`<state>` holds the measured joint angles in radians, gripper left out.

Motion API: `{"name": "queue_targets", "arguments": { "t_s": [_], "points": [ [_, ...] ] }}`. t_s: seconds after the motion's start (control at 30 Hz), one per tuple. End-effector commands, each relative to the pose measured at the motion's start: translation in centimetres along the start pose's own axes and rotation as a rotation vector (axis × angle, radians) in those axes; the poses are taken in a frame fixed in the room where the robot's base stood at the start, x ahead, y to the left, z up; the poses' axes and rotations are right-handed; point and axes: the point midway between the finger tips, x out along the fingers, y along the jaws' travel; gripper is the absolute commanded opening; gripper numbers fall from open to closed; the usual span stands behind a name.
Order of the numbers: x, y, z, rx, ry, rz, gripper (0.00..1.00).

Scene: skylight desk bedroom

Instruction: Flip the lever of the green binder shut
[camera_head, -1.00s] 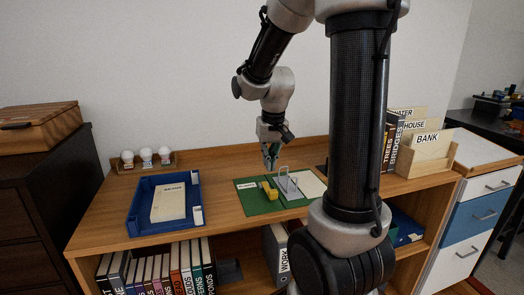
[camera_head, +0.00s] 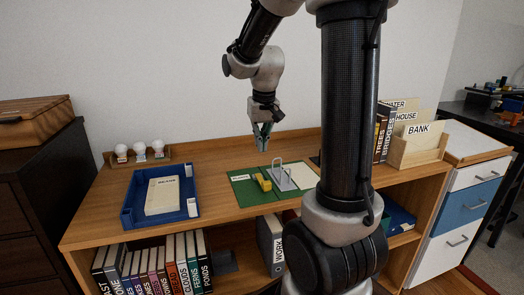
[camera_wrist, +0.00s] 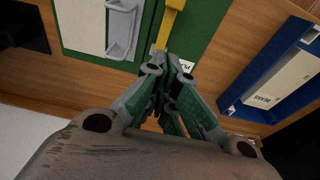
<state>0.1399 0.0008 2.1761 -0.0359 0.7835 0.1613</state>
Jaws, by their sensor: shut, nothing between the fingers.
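The green binder (camera_head: 241,192) lies open on the wooden desk, with a label on its left cover and pale paper on its right side. Its metal arch mechanism (camera_head: 282,176) stands up near the middle, and its yellow lever (camera_head: 263,183) is just left of it. My gripper (camera_head: 262,145) is shut and empty, above and behind the lever, apart from it in the head view. In the wrist view the shut fingers (camera_wrist: 167,110) point toward the yellow lever (camera_wrist: 169,22), beside the metal mechanism (camera_wrist: 121,28). The lever's far end is cut off there.
A blue tray (camera_head: 128,207) with a booklet stands left of the binder. Several bulbs (camera_head: 140,151) stand on a small holder behind it. Upright books (camera_head: 384,132) and a wooden card box (camera_head: 418,152) stand to the right. My arm hides part of the desk right of the binder.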

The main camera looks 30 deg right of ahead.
Motion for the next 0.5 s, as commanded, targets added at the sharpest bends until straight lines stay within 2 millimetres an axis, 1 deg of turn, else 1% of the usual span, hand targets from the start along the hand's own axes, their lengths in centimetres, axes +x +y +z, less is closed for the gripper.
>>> {"name": "queue_targets", "arguments": {
  "t_s": [0.03, 0.1, 0.2, 0.4, 0.5],
  "points": [
    [-1.2, -0.1, -0.6, -0.001, 0.005, -0.001, 0.0],
    [-2.6, -0.1, 0.8, -0.001, 0.006, -0.001, 0.0],
    [-4.6, -0.1, 2.1, -0.001, 0.006, -0.001, 0.0],
    [-7.5, -0.1, 4.3, -0.002, 0.004, -0.001, 0.0],
    [-8.4, -0.1, 4.9, -0.001, 0.002, -0.001, 0.0]
  ]
}}
